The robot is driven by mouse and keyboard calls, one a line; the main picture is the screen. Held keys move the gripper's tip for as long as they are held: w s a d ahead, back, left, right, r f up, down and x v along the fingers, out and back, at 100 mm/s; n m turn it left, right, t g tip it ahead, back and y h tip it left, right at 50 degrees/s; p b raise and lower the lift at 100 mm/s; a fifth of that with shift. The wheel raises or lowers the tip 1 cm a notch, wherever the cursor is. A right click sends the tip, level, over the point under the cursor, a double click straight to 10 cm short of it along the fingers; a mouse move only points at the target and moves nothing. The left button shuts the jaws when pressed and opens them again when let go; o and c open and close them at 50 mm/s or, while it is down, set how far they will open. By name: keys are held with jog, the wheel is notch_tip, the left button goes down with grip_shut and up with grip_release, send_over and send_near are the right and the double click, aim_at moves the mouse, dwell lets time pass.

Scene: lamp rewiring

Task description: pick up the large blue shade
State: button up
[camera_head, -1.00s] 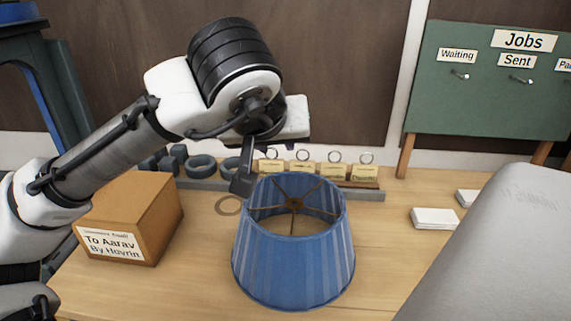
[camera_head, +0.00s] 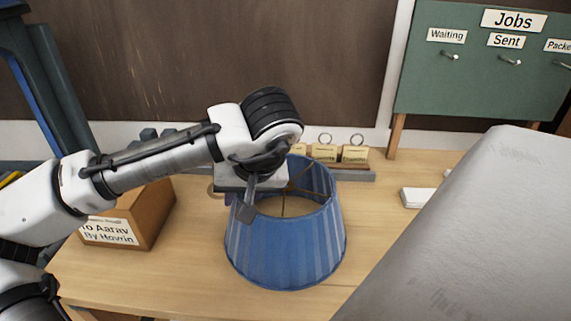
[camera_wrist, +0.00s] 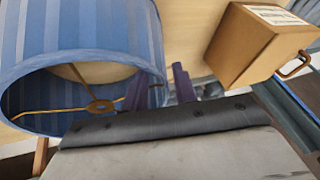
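The large blue shade (camera_head: 285,250) stands upright on the table, with its narrow ring end up and brass spokes inside. My gripper (camera_head: 245,210) is at the left side of its top rim, partly hiding that rim. In the wrist view the shade (camera_wrist: 85,35) fills the upper left. My gripper's two purple fingers (camera_wrist: 160,90) stand apart there, one on the inner side of the shade's wall and one outside it. I see no clear sign that they press on the wall.
A brown box (camera_head: 150,215) with a label stands left of the shade, under my arm. Small tagged holders (camera_head: 340,153) stand on a grey strip behind it. White cards (camera_head: 417,197) lie to the right. A green jobs board (camera_head: 480,70) stands at the back.

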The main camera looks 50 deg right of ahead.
aim_at(236, 203)
jog(key=p+x, duration=0.1)
jog(key=x, duration=0.4)
jog(key=shift+r, duration=0.1)
grip_shut()
jog(key=shift+d, duration=0.1)
dwell(1.1)
